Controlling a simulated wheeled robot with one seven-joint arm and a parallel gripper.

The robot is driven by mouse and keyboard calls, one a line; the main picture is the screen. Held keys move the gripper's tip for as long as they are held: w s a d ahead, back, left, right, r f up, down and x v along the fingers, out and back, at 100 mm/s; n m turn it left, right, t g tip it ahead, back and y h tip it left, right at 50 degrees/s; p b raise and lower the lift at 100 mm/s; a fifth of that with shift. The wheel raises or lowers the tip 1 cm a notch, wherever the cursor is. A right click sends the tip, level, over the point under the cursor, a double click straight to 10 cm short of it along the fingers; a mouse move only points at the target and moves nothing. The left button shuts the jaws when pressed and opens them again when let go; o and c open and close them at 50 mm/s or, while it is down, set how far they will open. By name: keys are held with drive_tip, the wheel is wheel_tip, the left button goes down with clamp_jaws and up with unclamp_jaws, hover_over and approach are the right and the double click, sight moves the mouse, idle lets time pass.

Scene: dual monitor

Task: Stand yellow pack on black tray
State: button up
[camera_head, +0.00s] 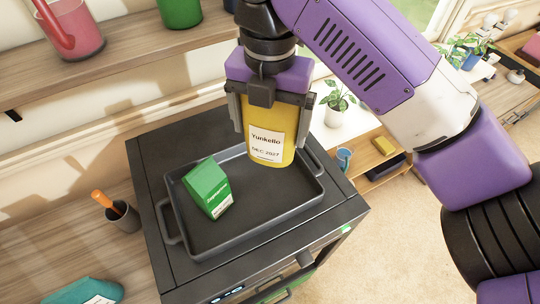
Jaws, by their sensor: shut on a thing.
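My gripper (272,110) points down and is shut on the yellow pack (269,122), with one finger on each side of it. The pack is upright, with a white label facing the camera. It overlaps the right back part of the black tray (205,246) in the picture. I cannot tell whether its bottom touches the tray. The tray has a raised rim and a handle at each end, and lies on a dark cabinet-like appliance. The pack hides part of the tray's back rim.
A green carton (207,189) is in the left part of the tray. A dark cup (122,216) with an orange-handled item is left of the appliance (160,160). A teal pack (84,292) lies at lower left. A shelf (110,62) with containers runs behind. The tray's front right is clear.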

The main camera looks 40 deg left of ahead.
wheel_tip(320, 180, down, 10)
drive_tip(key=shift+r+p, duration=0.15)
drive_tip(key=shift+p, duration=0.3)
drive_tip(key=o, duration=1.1)
drive_tip(key=shift+o, duration=0.2)
wheel_tip(320, 180, up, 12)
drive_tip(key=shift+b, duration=0.65)
drive_tip(key=shift+s, duration=0.1)
